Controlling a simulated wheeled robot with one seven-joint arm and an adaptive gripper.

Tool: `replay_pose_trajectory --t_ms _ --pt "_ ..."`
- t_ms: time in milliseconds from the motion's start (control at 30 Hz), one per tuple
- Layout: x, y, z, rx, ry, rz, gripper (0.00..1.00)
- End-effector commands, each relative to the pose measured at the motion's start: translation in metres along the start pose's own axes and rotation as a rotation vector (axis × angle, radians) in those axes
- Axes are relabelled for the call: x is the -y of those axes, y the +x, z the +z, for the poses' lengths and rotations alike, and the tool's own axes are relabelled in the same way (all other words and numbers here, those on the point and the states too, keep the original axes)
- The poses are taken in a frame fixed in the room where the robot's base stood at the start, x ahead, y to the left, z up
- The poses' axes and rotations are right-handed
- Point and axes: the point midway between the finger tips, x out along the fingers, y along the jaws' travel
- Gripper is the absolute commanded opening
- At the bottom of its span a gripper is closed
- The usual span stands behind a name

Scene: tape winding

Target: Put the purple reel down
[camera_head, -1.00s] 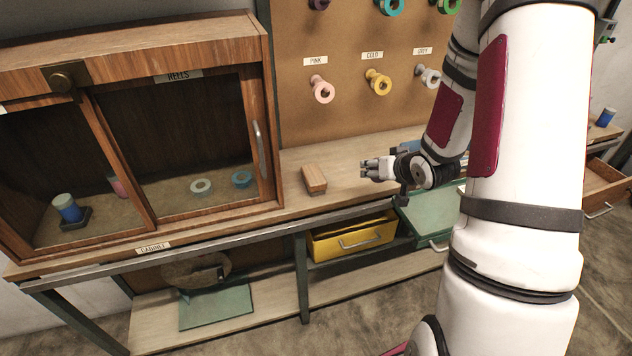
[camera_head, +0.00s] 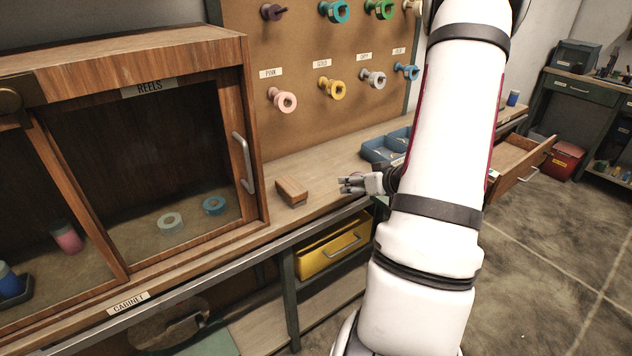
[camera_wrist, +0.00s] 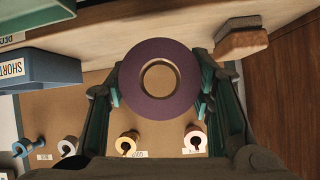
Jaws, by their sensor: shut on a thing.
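In the wrist view the purple reel (camera_wrist: 160,108), a dark ring with a pale core, sits between the two fingers of my gripper (camera_wrist: 160,85), which is shut on its rim. In the head view my gripper (camera_head: 352,186) is above the bench top (camera_head: 335,157), right of a wooden block; I cannot make out the reel there.
The wooden block (camera_head: 292,190) lies left of my gripper. A blue tray (camera_head: 385,150) stands to the right. The reels cabinet (camera_head: 190,130) is on the left, and a pegboard (camera_head: 305,45) with several coloured reels is behind. A drawer (camera_head: 522,165) stands open at right.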

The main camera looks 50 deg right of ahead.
Motion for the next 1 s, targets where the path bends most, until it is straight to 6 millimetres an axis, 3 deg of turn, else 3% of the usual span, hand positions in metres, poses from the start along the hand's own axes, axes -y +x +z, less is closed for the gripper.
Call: replay_pose_trajectory --t_ms 100,433,867,1000 --pt "0.004 0.028 -0.013 -0.002 -0.004 -0.004 0.24" --pt "0.01 0.096 -0.048 -0.001 -0.002 -0.002 0.24" --pt "0.013 0.131 -0.065 0.0 -0.001 -0.002 0.24" --pt "0.01 0.143 -0.042 0.002 0.003 -0.002 0.24"
